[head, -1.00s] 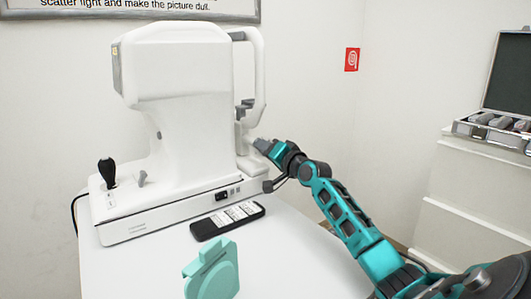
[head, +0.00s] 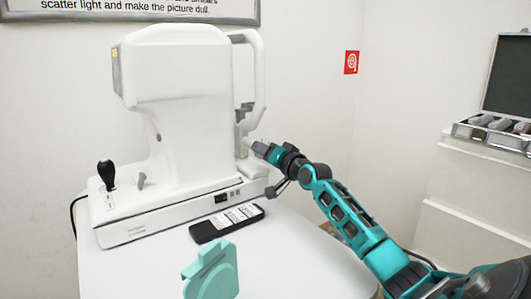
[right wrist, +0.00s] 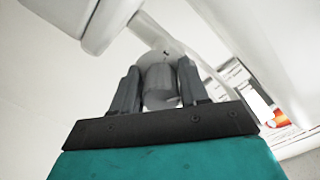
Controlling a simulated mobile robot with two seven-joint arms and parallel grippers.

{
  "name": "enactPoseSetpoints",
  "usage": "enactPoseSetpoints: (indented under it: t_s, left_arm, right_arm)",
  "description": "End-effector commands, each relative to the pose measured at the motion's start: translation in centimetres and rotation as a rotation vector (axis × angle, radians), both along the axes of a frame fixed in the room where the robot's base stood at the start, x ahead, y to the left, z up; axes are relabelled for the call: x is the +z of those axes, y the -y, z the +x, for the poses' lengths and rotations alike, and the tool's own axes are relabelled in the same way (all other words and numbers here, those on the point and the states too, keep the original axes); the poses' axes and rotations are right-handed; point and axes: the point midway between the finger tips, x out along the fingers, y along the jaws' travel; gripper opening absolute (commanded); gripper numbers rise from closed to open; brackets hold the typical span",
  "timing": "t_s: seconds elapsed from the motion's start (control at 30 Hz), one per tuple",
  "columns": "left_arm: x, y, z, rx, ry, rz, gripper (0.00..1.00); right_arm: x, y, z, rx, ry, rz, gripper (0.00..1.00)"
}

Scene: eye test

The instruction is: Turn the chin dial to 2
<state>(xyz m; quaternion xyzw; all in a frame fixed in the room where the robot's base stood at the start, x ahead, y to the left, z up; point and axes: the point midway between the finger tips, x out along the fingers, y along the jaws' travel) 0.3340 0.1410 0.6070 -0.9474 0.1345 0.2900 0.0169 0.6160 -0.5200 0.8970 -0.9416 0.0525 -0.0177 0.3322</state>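The white eye-test machine (head: 185,80) stands on the white table, with its chin-rest side facing right. My right gripper (head: 258,148) is at the chin-rest post on that side. In the right wrist view the grey, round chin dial (right wrist: 160,84) sits between the two dark fingers of my right gripper (right wrist: 158,88). The fingers lie against both sides of the dial, and I see no clear gap. In the head view the dial is too small and covered to make out. I cannot read any number on it. My left gripper is not in view.
A black handset (head: 228,222) with white labels lies in front of the machine's base. A mint-green object (head: 212,275) stands at the table's front. A black joystick (head: 106,173) rises at the base's left. An open case (head: 495,132) rests on a white cabinet at the right.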

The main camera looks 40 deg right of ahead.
Motion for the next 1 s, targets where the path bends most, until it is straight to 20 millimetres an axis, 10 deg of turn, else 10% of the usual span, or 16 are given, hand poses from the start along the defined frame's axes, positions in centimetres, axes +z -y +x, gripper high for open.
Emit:
enactPoseSetpoints:
  t_s: [0.53,1.0]
  left_arm:
    - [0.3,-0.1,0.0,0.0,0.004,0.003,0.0]
    - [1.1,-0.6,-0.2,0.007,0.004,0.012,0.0]
  right_arm:
    - [0.1,-0.1,-0.5,0.0,0.002,0.001,0.61]
    - [0.0,-0.8,-7.0,0.0,-0.002,0.001,0.61]
